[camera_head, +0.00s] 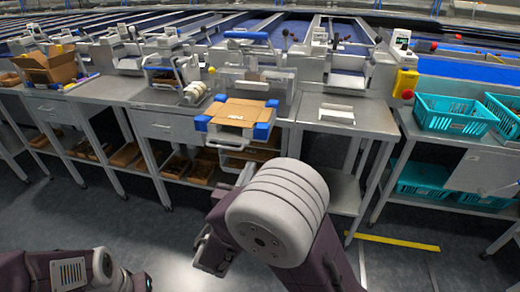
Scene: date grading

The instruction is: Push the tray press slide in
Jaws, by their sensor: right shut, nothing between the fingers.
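The tray press slide (238,134) sticks out from the bench toward me, at the middle of the head view. It has blue corner blocks, and a flat brown cardboard piece (240,111) lies on it. A pale handle bar (226,146) runs along its front. My right gripper (244,174) is shut and empty, just below and in front of the slide. My right arm's large pale joint partly hides it, and I cannot tell whether it touches the slide. Part of my left arm shows at the bottom left; its gripper is out of view.
A metal bench (345,112) continues to the right of the slide. Teal crates (448,116) stand further right. An open cardboard box (48,66) sits on the left bench. The grey floor (125,225) before the benches is clear.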

